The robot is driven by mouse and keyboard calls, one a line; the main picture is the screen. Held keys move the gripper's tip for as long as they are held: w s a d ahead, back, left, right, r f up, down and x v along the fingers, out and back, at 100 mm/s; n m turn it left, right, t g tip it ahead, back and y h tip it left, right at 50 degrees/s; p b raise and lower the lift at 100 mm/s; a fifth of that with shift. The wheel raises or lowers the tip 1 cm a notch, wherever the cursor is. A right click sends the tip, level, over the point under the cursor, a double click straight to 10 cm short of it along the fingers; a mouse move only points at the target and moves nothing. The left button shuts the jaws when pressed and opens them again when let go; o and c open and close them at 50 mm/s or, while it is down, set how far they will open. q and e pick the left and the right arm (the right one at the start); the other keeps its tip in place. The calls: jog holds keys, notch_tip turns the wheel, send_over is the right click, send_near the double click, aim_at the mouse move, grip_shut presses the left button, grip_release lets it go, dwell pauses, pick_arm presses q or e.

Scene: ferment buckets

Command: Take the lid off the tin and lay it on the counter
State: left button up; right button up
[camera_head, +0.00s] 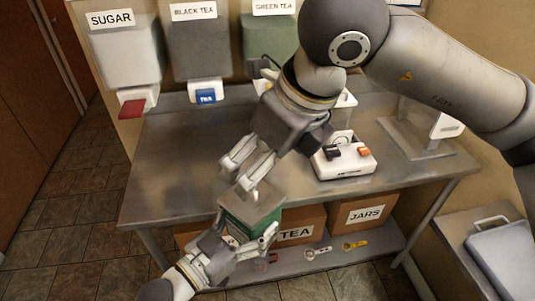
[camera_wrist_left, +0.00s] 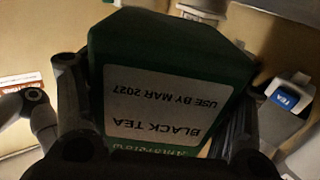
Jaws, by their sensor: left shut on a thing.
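My left gripper (camera_head: 252,240) comes up from the lower left in the head view. It is shut on the green tin (camera_head: 247,218), held upright just off the front edge of the counter (camera_head: 180,165). In the left wrist view the tin (camera_wrist_left: 170,75) fills the space between the fingers, its white label upside down: "BLACK TEA, USE BY MAR 2027". The tin's greyish square lid (camera_head: 250,203) is on top. My right gripper (camera_head: 237,180) reaches down from the upper right, just above the lid. Its fingers look apart, with nothing clearly between them.
A white device (camera_head: 345,165) with black and orange parts stands on the counter's right half. Dispensers for sugar (camera_head: 127,55), black tea (camera_head: 198,50) and green tea (camera_head: 268,38) hang behind. Boxes and small tools are on the lower shelf. The counter's left half is clear.

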aim_at(253, 216)
jog(key=x, duration=1.1)
jog(key=shift+a, duration=0.1)
jog(key=c, duration=1.1)
jog(key=shift+o, duration=0.2)
jog(key=shift+r, duration=0.1)
jog(key=shift+r, duration=0.15)
jog(key=shift+r, duration=1)
jog(key=shift+w, duration=0.1)
